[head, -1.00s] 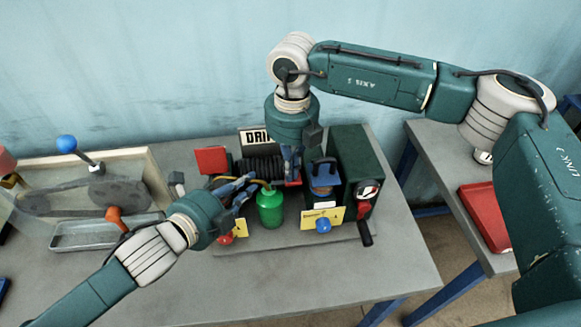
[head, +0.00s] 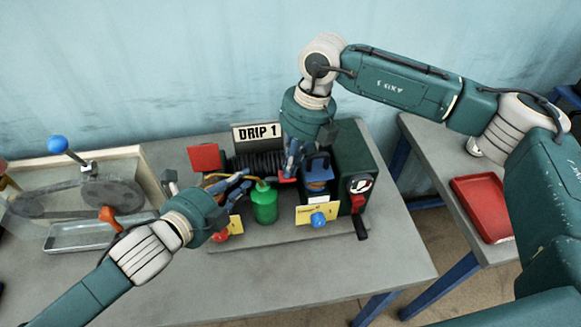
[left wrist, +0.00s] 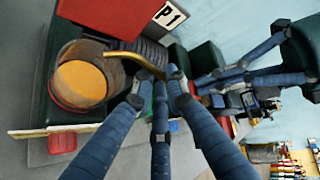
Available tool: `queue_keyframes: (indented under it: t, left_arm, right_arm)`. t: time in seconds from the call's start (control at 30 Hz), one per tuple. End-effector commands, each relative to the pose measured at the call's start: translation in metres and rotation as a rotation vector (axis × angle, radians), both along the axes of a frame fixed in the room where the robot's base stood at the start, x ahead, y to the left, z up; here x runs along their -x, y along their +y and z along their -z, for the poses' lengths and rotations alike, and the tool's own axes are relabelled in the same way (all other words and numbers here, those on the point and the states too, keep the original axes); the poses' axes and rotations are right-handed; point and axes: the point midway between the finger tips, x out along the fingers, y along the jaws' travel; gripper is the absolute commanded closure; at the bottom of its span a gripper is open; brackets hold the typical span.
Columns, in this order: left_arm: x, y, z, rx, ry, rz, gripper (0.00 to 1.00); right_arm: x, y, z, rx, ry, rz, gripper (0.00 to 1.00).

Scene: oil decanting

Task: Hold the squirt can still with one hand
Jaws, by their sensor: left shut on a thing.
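The green squirt can (head: 265,206) stands upright at the front of the machine in the head view. Its thin brass spout (left wrist: 132,59) reaches over the glass cup of amber oil (left wrist: 80,82) in the left wrist view. My left gripper (head: 245,181) comes in from the left and is shut on the can near its top; its fingers (left wrist: 160,78) hide most of the can in the wrist view. My right gripper (head: 291,167) points down just behind and right of the can. What its fingertips do is hidden among the machine parts.
The sign DRIP 1 (head: 257,133) and a red plate (head: 204,157) stand behind. The table front (head: 300,275) is clear.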

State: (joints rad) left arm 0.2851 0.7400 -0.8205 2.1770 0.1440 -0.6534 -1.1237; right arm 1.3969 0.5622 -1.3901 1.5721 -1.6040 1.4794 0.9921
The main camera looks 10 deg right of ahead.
Motion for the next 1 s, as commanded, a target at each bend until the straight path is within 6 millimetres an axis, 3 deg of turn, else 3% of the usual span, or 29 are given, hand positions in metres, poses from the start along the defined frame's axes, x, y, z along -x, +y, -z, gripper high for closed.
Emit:
queue_keyframes:
  t: [0.47, 1.0]
  left_arm:
    - [0.000, 0.000, 0.000, 0.001, 0.000, 0.000, 1.00]
    - [0.000, 0.000, 0.000, 0.001, 0.000, 0.000, 1.00]
  right_arm:
    - [0.000, 0.000, -0.010, 0.001, -0.001, 0.000, 1.00]
    - [0.000, -0.004, -0.120, 0.000, -0.003, 0.001, 1.00]
